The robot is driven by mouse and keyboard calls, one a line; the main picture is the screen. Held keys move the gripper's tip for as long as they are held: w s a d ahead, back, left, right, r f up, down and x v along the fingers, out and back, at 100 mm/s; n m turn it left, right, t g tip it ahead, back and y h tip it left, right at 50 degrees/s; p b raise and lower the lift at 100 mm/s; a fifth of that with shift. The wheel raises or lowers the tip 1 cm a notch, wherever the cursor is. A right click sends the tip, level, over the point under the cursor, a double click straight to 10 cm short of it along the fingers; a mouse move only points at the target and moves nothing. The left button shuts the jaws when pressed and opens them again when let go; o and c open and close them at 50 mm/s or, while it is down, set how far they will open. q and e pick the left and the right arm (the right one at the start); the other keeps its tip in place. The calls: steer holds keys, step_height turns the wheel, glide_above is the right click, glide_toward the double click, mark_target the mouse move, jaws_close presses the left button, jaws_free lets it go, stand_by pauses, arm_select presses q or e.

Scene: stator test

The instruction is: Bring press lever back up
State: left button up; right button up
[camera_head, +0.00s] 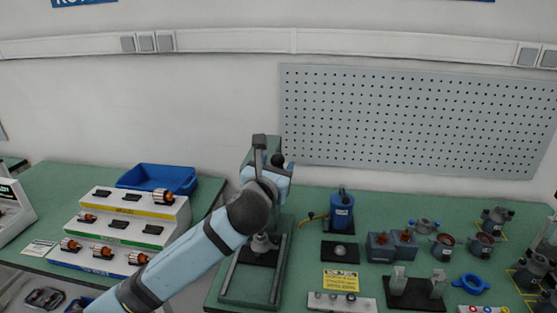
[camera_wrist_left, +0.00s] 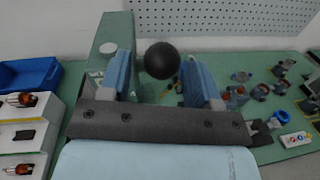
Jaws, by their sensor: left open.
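My left gripper (camera_head: 267,162) is at the knob's height, in front of the column, and partly hides the press. In the left wrist view the black knob (camera_wrist_left: 161,60) shows between the two open blue fingers, with a visible gap on each side. The lever's rod is mostly hidden. I cannot tell how deep the knob sits between the fingers. My right gripper is not in view.
A blue bottle-shaped device (camera_head: 341,212), grey blocks (camera_head: 380,246) and several motor parts stand right of the press. A white stepped rack (camera_head: 125,208) and a blue bin (camera_head: 150,178) are at left. A perforated board (camera_head: 420,120) hangs on the wall behind.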

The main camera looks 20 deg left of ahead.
arm_select(q)
steer(key=shift+w+a, duration=0.15)
steer(key=shift+w, duration=1.15)
jaws_close()
steer(key=shift+r, duration=0.1)
